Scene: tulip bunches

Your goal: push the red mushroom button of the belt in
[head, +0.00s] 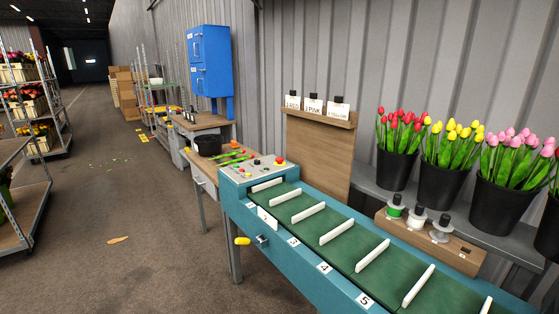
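The belt (333,228) is a teal-framed conveyor with a green surface and white dividers, running from the middle of the head view to the lower right. At its far end is a grey control panel (262,169). The red mushroom button (280,161) sits at the right of this panel, with yellow around its base. It is small in the picture, and I cannot tell whether it is pressed in or out. Smaller coloured buttons are on the same panel. Neither of my grippers shows in the head view.
A yellow-handled lever (243,241) sticks out from the belt's near side. A wooden table with a black bowl (207,144) stands behind the panel. Black buckets of tulips (397,165) and a spool holder (430,240) are at the right. The floor (130,230) left of the belt is mostly clear.

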